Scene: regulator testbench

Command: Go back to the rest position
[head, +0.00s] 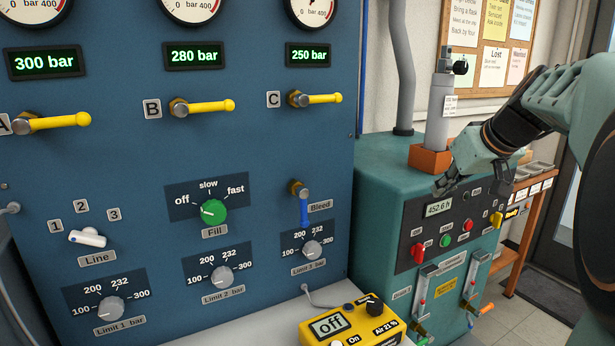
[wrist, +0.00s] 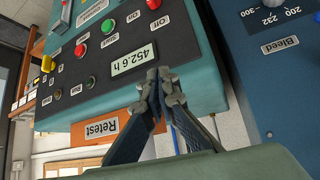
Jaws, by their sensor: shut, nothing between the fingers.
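My gripper (head: 441,186) is shut and empty in the head view, in front of the top left of the teal machine's control panel, near its 452.6 h display (head: 439,209). My arm reaches in from the right edge. In the wrist view the fingers of my gripper (wrist: 160,78) meet at their tips. That view is upside down, with the display (wrist: 133,60) just beyond the fingertips. I cannot tell the exact gap to the panel.
The blue panel (head: 150,150) on the left carries yellow levers, knobs and a blue bleed lever (head: 303,210). A grey cylinder (head: 439,110) stands in an orange block (head: 430,158) on the teal machine (head: 385,190). A yellow meter (head: 350,325) sits below.

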